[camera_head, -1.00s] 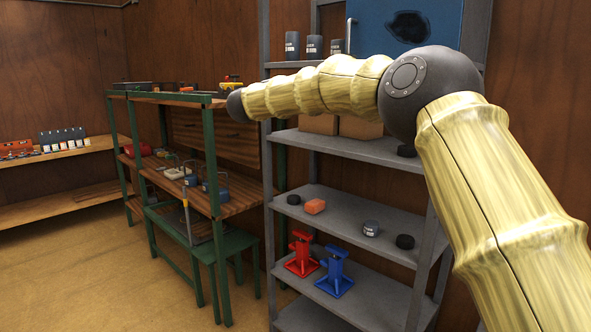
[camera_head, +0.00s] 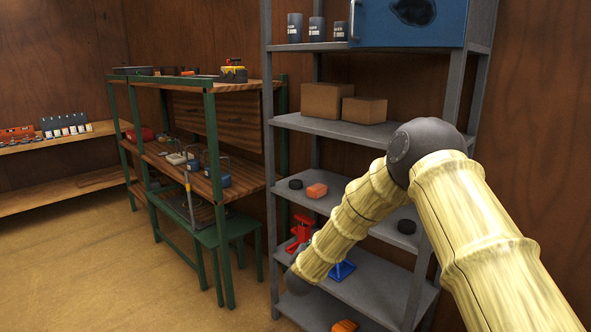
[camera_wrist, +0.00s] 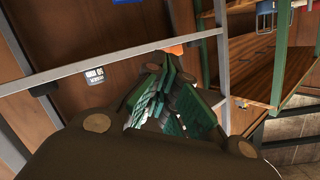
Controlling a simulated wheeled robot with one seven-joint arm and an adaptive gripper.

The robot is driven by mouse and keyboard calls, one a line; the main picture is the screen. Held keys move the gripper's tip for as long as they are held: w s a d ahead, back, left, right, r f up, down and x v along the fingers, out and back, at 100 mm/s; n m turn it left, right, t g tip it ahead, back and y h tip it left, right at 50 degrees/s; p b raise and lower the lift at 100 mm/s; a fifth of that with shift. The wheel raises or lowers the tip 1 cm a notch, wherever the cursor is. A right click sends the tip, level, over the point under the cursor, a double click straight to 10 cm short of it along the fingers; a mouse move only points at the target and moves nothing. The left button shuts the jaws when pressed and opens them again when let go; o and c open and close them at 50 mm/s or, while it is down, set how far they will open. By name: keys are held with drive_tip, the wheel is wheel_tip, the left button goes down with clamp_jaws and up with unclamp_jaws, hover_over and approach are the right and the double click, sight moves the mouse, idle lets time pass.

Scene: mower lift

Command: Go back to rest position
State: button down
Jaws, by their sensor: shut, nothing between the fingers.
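My gripper (camera_wrist: 166,70) shows in the wrist view, with its dark fingers and green pads shut and nothing held between them. In the head view my arm reaches down in front of the grey shelf rack (camera_head: 345,132), with its forearm slanting down to the left. My gripper cannot be made out in that view. An orange object (camera_wrist: 176,49) shows just beyond the fingertips in the wrist view; I cannot tell whether they touch.
The rack bears a red jack stand (camera_head: 301,228) and a blue jack stand (camera_head: 341,271), both partly behind my arm, an orange block (camera_head: 316,190), boxes (camera_head: 327,100) and a blue cabinet (camera_head: 412,22). A green-framed workbench (camera_head: 228,195) stands left. Open floor (camera_head: 90,270) lies at front left.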

drive_tip(key=s+d+f+n+g+y, duration=0.1)
drive_tip(key=s+d+f+n+g, duration=0.25)
drive_tip(key=s+f, duration=1)
drive_tip(key=s+d+f+n+g+y, duration=0.2)
drive_tip(key=s+d+f+g, duration=0.25)
drive_tip(key=s+f, duration=0.9)
drive_tip(key=s+d+f+g, duration=0.1)
drive_tip(key=s+d+g, duration=0.1)
drive_tip(key=s, duration=1)
drive_tip(key=s+d+f+n+g, duration=0.1)
drive_tip(key=s+d+f+g, duration=0.1)
drive_tip(key=s, duration=1.1)
drive_tip(key=s+d+f+n+g, duration=0.1)
drive_tip(key=s+d, duration=0.4)
drive_tip(key=s, duration=0.8)
drive_tip(key=shift+d+f+g, duration=0.35)
drive_tip(key=shift+f+g, duration=0.15)
drive_tip(key=shift+g, duration=0.7)
